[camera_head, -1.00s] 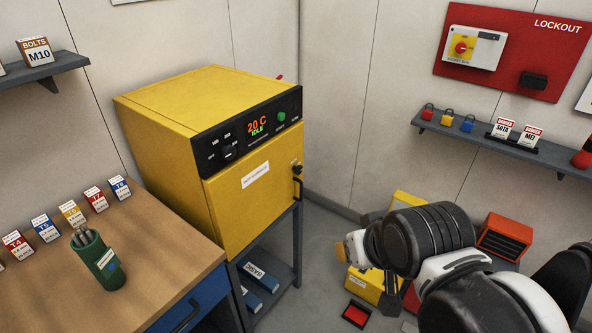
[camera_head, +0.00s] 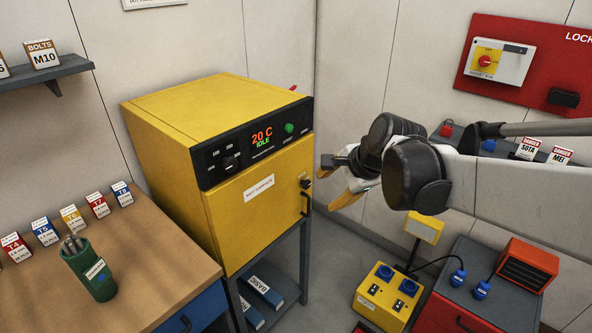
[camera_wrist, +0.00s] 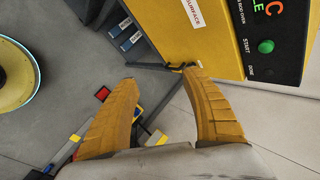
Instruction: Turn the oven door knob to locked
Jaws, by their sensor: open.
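The yellow oven (camera_head: 180,150) stands on a dark frame with a black panel reading 20 C IDLE. Its door (camera_head: 245,215) is closed. The small dark door knob (camera_head: 305,183) sits at the door's right edge, above the dark handle (camera_head: 306,203). My gripper (camera_head: 326,183) is open and empty, just right of the knob, its yellow fingers pointing toward it. In the wrist view, the oven (camera_wrist: 200,35) is at the top and the open fingers (camera_wrist: 160,85) are spread below it. The knob is not clear there, being at or behind the right fingertip.
A workbench (camera_head: 150,240) with a green rod holder (camera_head: 90,268) stands left of the oven. A yellow socket box (camera_head: 390,290) and a red cabinet (camera_head: 450,310) are at lower right. A shelf with tags and padlocks is behind my arm. Floor between oven and box is clear.

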